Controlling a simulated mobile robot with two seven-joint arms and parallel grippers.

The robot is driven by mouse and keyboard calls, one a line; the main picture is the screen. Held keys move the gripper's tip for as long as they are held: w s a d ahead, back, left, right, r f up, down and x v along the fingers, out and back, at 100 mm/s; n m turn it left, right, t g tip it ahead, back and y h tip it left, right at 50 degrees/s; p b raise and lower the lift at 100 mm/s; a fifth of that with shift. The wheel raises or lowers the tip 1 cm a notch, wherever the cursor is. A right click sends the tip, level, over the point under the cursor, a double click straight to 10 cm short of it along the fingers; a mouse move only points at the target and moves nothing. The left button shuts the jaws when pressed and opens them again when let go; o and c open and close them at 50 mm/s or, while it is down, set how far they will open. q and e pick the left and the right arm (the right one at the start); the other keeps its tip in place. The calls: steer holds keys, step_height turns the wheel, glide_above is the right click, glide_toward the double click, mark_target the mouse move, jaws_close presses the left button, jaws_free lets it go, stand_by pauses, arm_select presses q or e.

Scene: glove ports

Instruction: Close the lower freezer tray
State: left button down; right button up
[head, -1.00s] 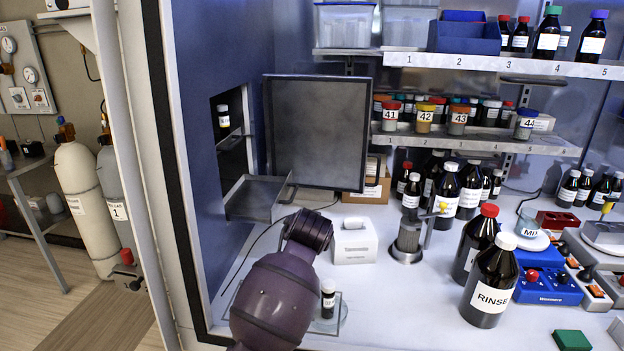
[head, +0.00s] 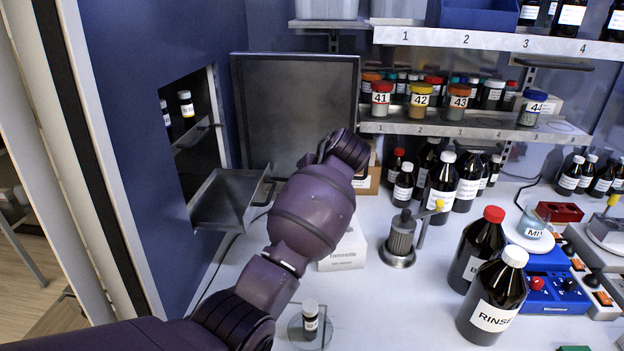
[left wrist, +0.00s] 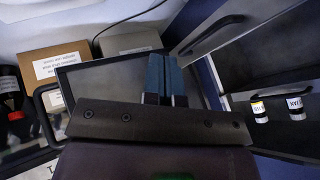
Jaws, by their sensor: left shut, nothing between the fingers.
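The lower freezer tray (head: 222,200) is a grey metal tray pulled out of the opening in the blue left wall, with a bar handle on its front. The freezer door (head: 295,105), a dark grey panel, stands open behind it. My left arm reaches up to the right of the tray in the head view, and its wrist hides the gripper there. My right gripper is out of view.
Small white-labelled vials (head: 186,104) stand inside the freezer above the lower tray. A glass dish with a vial (head: 310,318) lies below my arm. A white box (head: 345,252) and a metal holder (head: 399,240) stand to its right. Dark bottles (head: 492,300) stand further right.

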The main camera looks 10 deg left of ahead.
arm_select(q)
steer(key=w+a+f+p, duration=0.1)
steer(key=w+a+f, duration=0.1)
steer(key=a, duration=0.4)
steer(key=shift+a+f+p, duration=0.2)
steer(key=shift+f+p, duration=0.15)
steer(key=shift+f, duration=0.2)
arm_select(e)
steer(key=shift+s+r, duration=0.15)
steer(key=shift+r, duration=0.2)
arm_select(q)
steer(key=shift+a, duration=0.1)
